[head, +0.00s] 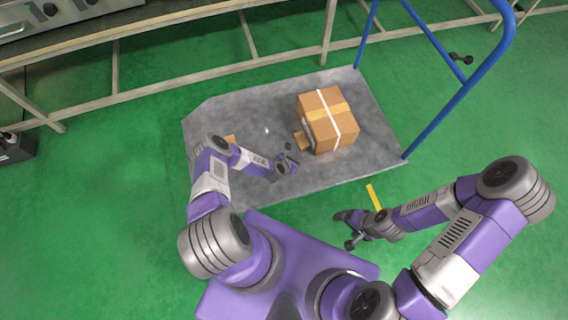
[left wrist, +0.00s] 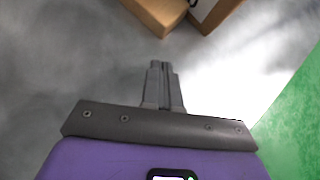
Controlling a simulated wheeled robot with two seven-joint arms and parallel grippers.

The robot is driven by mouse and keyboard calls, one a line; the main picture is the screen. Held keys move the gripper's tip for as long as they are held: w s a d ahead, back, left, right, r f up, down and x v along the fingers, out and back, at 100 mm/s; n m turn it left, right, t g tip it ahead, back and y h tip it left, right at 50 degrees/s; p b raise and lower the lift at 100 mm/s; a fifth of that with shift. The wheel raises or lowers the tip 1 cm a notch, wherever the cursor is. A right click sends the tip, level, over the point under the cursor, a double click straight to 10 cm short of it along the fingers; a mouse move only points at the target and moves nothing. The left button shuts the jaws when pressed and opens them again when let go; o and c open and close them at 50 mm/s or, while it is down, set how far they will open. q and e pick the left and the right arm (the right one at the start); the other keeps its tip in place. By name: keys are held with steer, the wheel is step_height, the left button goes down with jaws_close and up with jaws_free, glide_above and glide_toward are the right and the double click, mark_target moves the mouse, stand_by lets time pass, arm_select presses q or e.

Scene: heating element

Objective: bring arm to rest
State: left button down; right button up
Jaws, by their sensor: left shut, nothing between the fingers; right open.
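My left arm reaches in from the left over the grey platform. My left gripper (head: 290,160) is over the platform, just left of the cardboard box. In the left wrist view the left gripper (left wrist: 161,66) has its fingers together with nothing between them. My right gripper (head: 348,228) is at the end of the bent right arm, over the green floor in front of the platform. Its fingers are apart and it appears empty.
A taped cardboard box (head: 328,120) sits on the grey platform (head: 230,108); box parts also show in the left wrist view (left wrist: 158,12). A blue rail (head: 440,112) rises at the platform's right. A metal frame (head: 180,78) runs behind. Green floor lies open around.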

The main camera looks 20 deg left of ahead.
arm_select(q)
steer(key=d+p+v, duration=0.1)
steer(key=p+v, duration=0.2)
steer(key=v, duration=0.6)
steer(key=shift+a+r+p, duration=0.4)
steer(key=shift+a, duration=0.15)
steer(key=shift+s, duration=0.1)
